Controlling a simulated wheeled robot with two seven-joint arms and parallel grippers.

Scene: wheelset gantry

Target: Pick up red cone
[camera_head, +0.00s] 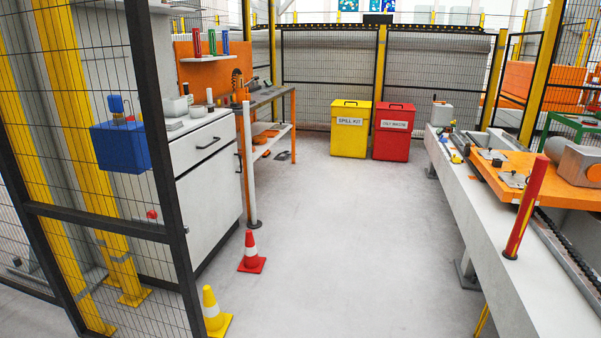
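A red cone (251,255) with a white band stands upright on the grey floor, left of the picture's middle. It is beside the white cabinet and close to the foot of a white post. A yellow cone (213,313) with a white band stands nearer to me, lower left, partly behind the dark fence frame. Neither of my grippers is in the camera_head view.
A dark-framed mesh fence (160,200) stands at the left front. The white cabinet (207,180) and orange workbench (294,125) line the left side. A long pale table (480,220) runs along the right. Yellow (350,140) and red (394,145) bins stand at the back. The middle floor is clear.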

